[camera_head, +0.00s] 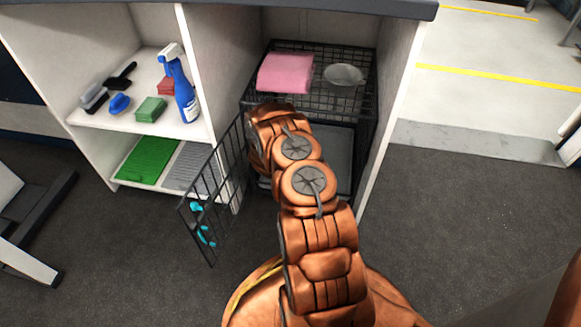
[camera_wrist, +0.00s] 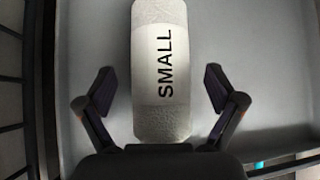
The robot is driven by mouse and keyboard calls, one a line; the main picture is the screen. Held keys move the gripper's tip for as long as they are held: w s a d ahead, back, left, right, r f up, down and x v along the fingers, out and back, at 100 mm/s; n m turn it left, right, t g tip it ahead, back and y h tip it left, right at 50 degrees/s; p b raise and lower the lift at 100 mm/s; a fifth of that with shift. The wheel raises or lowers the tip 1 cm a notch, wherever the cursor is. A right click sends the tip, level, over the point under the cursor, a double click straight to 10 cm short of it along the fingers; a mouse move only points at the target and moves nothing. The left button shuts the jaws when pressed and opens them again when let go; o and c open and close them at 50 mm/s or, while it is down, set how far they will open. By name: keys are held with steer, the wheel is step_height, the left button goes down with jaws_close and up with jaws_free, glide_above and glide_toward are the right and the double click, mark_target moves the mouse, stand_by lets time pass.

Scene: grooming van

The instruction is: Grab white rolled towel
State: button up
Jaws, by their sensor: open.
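The white rolled towel (camera_wrist: 160,100) shows in the wrist view, with a band reading "SMALL" around its middle. It lies on a grey floor (camera_wrist: 255,85) inside the cage. My gripper (camera_wrist: 158,88) is open, one finger on each side of the towel, with a visible gap on both sides. Its fingers do not touch the towel. In the head view my arm reaches into the wire cage (camera_head: 365,110) and hides the gripper and the towel.
The cage door (camera_head: 215,190) stands open to the left of my arm, with teal parts on it. A pink folded towel (camera_head: 286,72) and a bowl (camera_head: 344,74) sit on the cage top. Left shelves hold a blue spray bottle (camera_head: 181,90) and brushes. Cage bars (camera_wrist: 40,90) run close on the left.

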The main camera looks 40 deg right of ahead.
steer(key=shift+b+x, duration=0.35)
steer(key=shift+x, duration=0.95)
steer(key=shift+r, duration=0.1)
steer(key=c, duration=1.3)
